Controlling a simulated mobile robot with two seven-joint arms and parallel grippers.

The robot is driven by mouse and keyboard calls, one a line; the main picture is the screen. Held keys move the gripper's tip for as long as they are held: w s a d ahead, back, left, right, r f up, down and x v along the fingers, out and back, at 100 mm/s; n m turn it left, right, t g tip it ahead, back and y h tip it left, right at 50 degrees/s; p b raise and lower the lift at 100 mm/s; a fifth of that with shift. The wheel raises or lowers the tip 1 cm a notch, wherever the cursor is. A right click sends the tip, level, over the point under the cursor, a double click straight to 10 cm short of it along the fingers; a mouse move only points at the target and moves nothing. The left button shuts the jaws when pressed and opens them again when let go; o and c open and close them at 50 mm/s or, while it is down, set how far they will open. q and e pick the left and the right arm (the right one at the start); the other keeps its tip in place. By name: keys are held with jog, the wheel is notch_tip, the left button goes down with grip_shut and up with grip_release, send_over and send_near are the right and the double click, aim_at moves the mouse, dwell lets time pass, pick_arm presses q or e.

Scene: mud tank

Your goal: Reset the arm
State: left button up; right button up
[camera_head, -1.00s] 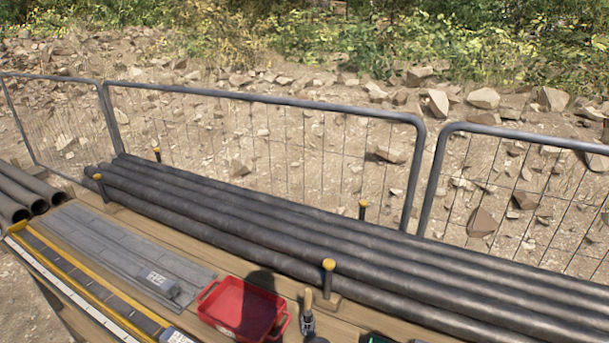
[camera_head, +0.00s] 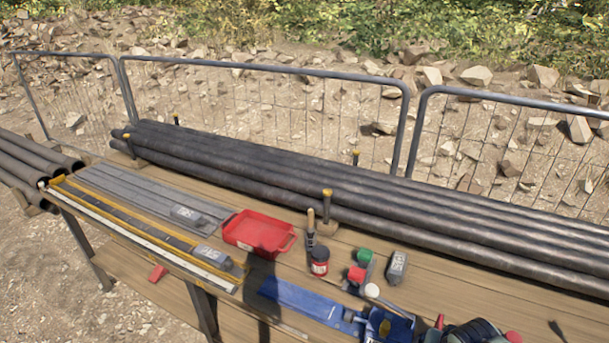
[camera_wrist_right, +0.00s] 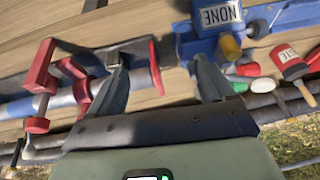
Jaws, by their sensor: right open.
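My right gripper (camera_wrist_right: 162,78) shows in the right wrist view with its two dark fingers spread apart. Nothing is held between them. The fingers point over the wooden bench, close to a red clamp (camera_wrist_right: 40,85) on the left and a blue vise-like tool (camera_wrist_right: 205,40) with a "NONE" plate on the right. Whether the fingers touch either is unclear. The left arm and gripper are not in view. In the head view no gripper can be made out for certain.
The bench (camera_head: 480,265) holds a red tray (camera_head: 258,234), a red can (camera_head: 319,262), a blue tool (camera_head: 388,325) and a yellow-edged rail (camera_head: 130,228). Long dark pipes (camera_head: 300,185) lie along its back, with a mesh fence (camera_head: 260,110) behind. Bare wood shows at the right.

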jog(key=s+a+f+n+g+y, duration=0.1)
jog(key=a+f+y, duration=0.1)
jog(key=a+f, duration=0.35)
jog(key=a+f+g+y, duration=0.1)
jog(key=a+f, duration=0.1)
jog(key=f, duration=0.7)
jog(key=s+a+f+g, duration=0.1)
jog(key=s+a+f, duration=0.2)
jog(key=s+f, duration=0.3)
jog(key=s+a+f+g+y, duration=0.1)
jog(key=s+a+f, duration=0.2)
jog(key=s+f, duration=0.4)
jog(key=s+a+f+n+g+y, duration=0.1)
jog(key=s+a+f, duration=0.2)
jog(key=s+f, duration=0.3)
jog(key=shift+s+a+f, duration=0.35)
jog(key=shift+f, duration=0.5)
jog(key=shift+o, duration=0.4)
jog(key=shift+a, duration=0.1)
